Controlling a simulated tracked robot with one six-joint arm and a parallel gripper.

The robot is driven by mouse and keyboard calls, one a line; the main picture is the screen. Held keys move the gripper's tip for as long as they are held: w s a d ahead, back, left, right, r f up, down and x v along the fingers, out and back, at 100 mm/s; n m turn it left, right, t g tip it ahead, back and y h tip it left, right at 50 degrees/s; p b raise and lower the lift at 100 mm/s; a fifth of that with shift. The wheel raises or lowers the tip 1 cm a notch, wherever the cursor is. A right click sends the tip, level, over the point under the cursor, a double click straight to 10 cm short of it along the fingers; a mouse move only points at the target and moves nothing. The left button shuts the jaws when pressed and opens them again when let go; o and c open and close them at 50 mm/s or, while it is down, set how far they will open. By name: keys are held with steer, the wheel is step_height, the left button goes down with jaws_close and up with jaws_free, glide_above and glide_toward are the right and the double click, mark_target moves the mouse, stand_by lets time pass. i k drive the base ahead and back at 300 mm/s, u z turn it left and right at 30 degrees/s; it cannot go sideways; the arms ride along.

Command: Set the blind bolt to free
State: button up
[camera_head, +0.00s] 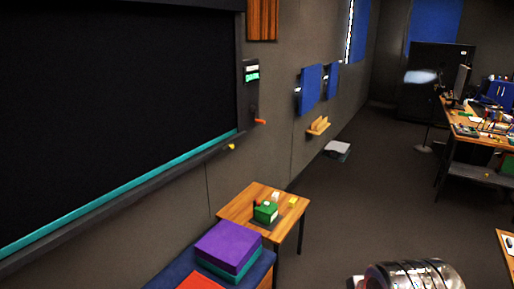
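A large dark panel that looks like the blind (110,110) fills the left wall, with a teal strip (130,188) along its bottom edge. At its right side a dark upright fitting carries an orange handle (260,121), which sticks out to the right and looks like the blind bolt. Above it is a small plate (251,72) with white and green marks, too small to read. A small yellow knob (232,147) sits near the right end of the lower rail. My gripper is not in view; a shiny metal part at the bottom right looks like my arm.
A small wooden table (240,207) with a green box (266,213) stands below the fitting. A purple block (228,243) lies in front of it. Blue wall panels (310,88) and a wooden shelf (318,126) are further right. Open floor (370,185) lies between wall and desk (462,125).

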mark_target(230, 145)
steer(key=z, duration=1.4)
steer(key=i, duration=2.6)
steer(key=u, duration=0.7)
